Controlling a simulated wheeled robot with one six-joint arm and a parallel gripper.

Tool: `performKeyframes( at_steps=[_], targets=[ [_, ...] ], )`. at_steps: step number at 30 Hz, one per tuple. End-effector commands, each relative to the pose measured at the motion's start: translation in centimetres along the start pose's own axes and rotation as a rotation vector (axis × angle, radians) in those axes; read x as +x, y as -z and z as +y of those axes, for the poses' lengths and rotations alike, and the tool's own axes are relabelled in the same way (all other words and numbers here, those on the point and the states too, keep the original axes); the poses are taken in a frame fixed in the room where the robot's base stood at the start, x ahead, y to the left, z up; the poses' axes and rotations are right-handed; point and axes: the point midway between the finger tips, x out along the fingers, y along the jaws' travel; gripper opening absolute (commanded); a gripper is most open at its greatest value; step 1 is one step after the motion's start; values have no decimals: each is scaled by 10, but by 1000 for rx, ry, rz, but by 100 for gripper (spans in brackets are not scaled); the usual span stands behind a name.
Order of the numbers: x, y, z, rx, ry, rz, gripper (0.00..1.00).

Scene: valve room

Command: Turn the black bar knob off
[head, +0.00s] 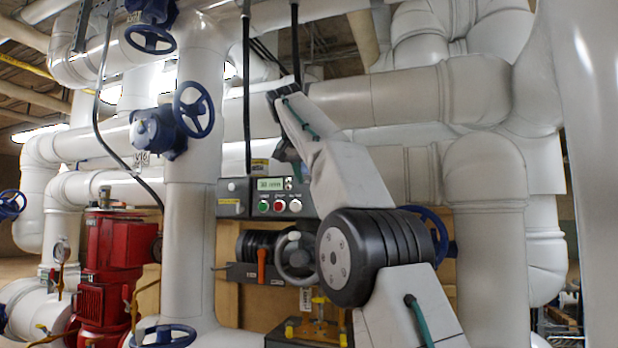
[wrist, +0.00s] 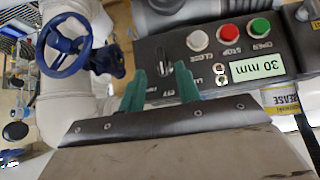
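The black bar knob (wrist: 163,58) is on the dark control panel (wrist: 205,92), left of the white button in the wrist view. Its light-marked bar points roughly up and down in the picture. My gripper (wrist: 160,72) is open, with its two green fingers on either side of the knob's line and their tips close to the panel. I cannot tell whether they touch the knob. In the head view, the panel (head: 238,190) is partly covered by my arm, the knob is hidden, and my gripper (head: 291,165) is hard to make out.
White, red and green buttons (wrist: 228,33) and a 30 mm display (wrist: 257,68) lie beside the knob. A blue handwheel (wrist: 63,45) is on the left in the wrist view. Large white pipes (head: 195,260) and a red pump (head: 110,245) crowd around the panel.

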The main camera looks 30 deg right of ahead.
Motion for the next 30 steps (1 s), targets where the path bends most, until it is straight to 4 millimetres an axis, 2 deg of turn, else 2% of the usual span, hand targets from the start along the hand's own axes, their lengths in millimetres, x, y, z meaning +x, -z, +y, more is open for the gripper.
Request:
performKeyframes(
  at_steps=[5, 12, 18, 30],
  targets=[
    [-11, -11, 1, -2, 2, 1, 33],
    [-45, -44, 0, -5, 4, 2, 33],
    [-65, -67, 0, -3, 2, 1, 33],
    [-73, -75, 0, -1, 1, 1, 33]
  ],
)
